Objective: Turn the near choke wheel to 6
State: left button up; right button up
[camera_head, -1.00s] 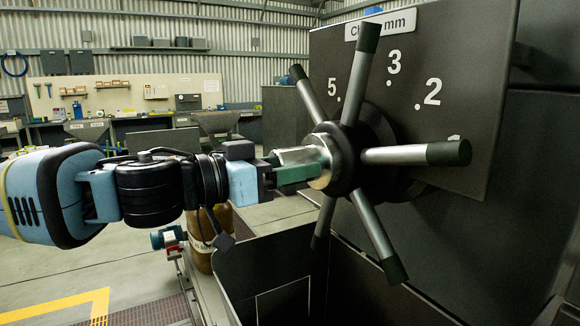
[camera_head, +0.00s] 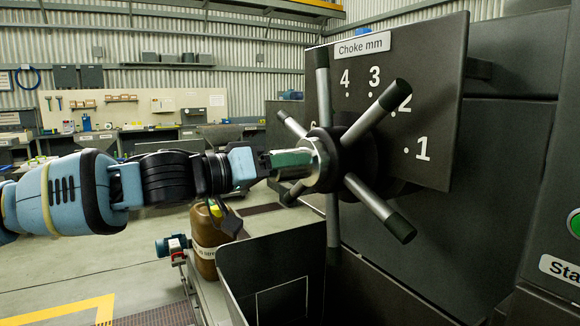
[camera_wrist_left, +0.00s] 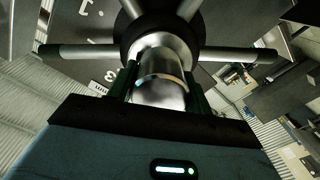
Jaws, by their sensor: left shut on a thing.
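The choke wheel (camera_head: 352,150) has a dark hub, a shiny steel boss (camera_head: 322,165) and several grey spokes with black ends. It stands in front of a dark dial plate (camera_head: 440,95) labelled "Choke mm". The digits 1, 2, 3 and 4 show, and a partly covered digit, apparently 6, shows at the left. One spoke points nearly straight up, left of the 4. My left gripper (camera_head: 298,163) is shut on the steel boss. In the left wrist view its fingers (camera_wrist_left: 163,82) sit either side of the boss. My right gripper is not in view.
A dark open-topped bin (camera_head: 270,265) stands below the wheel. A green button (camera_head: 574,223) above a "Sta..." label is at the right edge. Workbenches line the far wall.

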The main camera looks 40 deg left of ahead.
pick_arm(q)
jog(key=shift+f+n+b, duration=0.2)
jog(key=shift+n+b, duration=0.15)
jog(key=shift+n, duration=0.55)
jog(key=shift+n+b, duration=0.55)
jog(key=shift+n, duration=0.65)
jog(key=shift+r+n+b, duration=0.1)
jog(key=shift+n+b, duration=0.45)
jog(key=shift+n, duration=0.75)
jog(key=o, duration=1.4)
jog(key=shift+r, duration=0.1)
